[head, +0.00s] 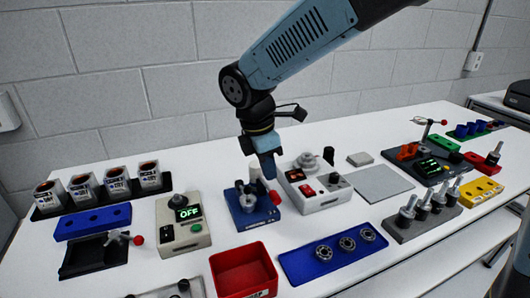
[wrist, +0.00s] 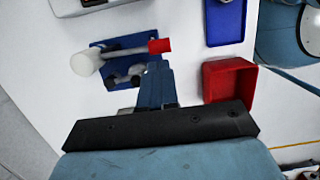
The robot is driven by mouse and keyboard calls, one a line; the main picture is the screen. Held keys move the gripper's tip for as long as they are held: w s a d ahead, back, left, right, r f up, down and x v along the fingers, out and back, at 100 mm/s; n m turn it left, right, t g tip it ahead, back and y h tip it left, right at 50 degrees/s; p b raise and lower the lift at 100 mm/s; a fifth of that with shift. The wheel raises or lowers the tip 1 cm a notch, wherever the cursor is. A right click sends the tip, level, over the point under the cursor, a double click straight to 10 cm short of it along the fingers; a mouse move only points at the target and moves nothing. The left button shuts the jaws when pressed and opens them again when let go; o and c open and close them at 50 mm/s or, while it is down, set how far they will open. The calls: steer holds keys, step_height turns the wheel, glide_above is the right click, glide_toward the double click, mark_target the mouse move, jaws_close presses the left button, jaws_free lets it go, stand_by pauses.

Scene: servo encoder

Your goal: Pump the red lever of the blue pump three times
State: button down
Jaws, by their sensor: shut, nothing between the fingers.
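The blue pump (head: 248,220) stands mid-table in the head view, with grey cylinders on its base. Its lever's red end (head: 274,197) shows at the right of the pump. In the wrist view the blue base (wrist: 97,47) lies under a grey lever bar, which runs from a pale round cap (wrist: 84,64) to the red end (wrist: 159,46). My gripper (head: 268,172) is shut and empty, pointing down just above the red end. In the wrist view its fingertips (wrist: 157,66) appear close beside the red end; I cannot tell whether they touch it.
A red bin (head: 243,272) stands in front of the pump. A white device with a red switch (head: 314,184) is close on the right, and a beige box reading OFF (head: 183,222) is on the left. A blue tray with bearings (head: 333,255) lies at front right.

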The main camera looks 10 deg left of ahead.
mark_target(274, 194)
steer(key=shift+w+d+f, duration=0.1)
steer(key=shift+d+f, duration=0.05)
steer(key=shift+f, duration=0.8)
steer(key=shift+w+d+f, duration=0.1)
steer(key=shift+w+f, duration=0.05)
steer(key=shift+f, duration=0.75)
steer(key=shift+w+d+f, duration=0.1)
steer(key=shift+d+f, duration=0.05)
steer(key=shift+f, duration=0.8)
